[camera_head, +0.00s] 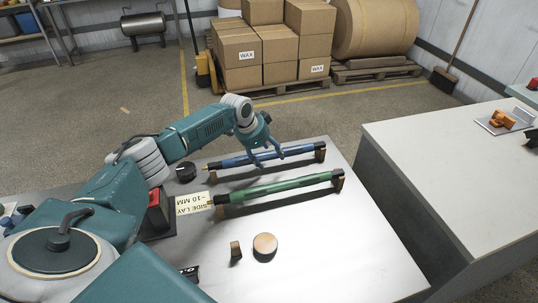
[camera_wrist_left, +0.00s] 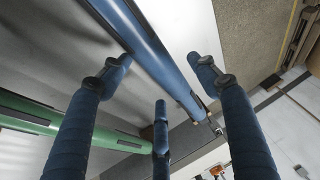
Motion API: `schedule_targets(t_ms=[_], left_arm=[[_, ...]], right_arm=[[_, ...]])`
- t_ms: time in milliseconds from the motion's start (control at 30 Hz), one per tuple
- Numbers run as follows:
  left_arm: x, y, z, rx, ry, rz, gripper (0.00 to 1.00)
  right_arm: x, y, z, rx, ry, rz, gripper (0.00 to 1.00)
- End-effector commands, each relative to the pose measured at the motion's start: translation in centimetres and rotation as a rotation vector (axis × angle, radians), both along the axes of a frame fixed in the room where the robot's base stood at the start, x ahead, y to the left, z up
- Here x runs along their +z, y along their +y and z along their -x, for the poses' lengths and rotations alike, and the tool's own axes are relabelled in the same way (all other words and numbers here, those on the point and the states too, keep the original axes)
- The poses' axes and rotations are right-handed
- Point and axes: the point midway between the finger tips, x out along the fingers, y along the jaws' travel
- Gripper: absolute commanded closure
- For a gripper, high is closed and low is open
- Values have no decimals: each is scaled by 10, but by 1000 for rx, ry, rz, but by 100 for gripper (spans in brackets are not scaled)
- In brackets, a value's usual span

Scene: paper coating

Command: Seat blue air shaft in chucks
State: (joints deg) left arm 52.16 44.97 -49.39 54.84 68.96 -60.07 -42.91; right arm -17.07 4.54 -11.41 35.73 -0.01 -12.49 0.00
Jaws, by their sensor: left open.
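The blue air shaft (camera_head: 235,161) lies across the far part of the metal table, its right end on a small dark and tan support. In the left wrist view the blue shaft (camera_wrist_left: 146,45) runs diagonally past my open fingers. My left gripper (camera_head: 268,157) is open over the middle of the blue shaft; its three blue fingers (camera_wrist_left: 160,80) show apart, with none visibly closed on the shaft. Whether any finger touches it I cannot tell. My right gripper is not in view. I cannot identify the chucks for certain.
A green shaft (camera_head: 280,187) lies parallel, nearer me, and also shows in the wrist view (camera_wrist_left: 60,122). A "SIDE LAY -10 MM" card (camera_head: 193,203), a round disc (camera_head: 265,246) and a small block (camera_head: 235,251) lie nearby. A pale bench (camera_head: 450,150) stands right, across a gap.

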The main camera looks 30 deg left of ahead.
Motion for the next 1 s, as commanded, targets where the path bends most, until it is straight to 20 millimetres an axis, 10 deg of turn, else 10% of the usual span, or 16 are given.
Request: schedule_targets(t_ms=[333,633,1000], left_arm=[[-6,-1,-3,-1,0,0,41],[-6,-1,-2,-1,1,-1,100],[-2,-1,-4,-1,-6,1,100]], right_arm=[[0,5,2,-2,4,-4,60],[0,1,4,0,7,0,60],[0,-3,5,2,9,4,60]])
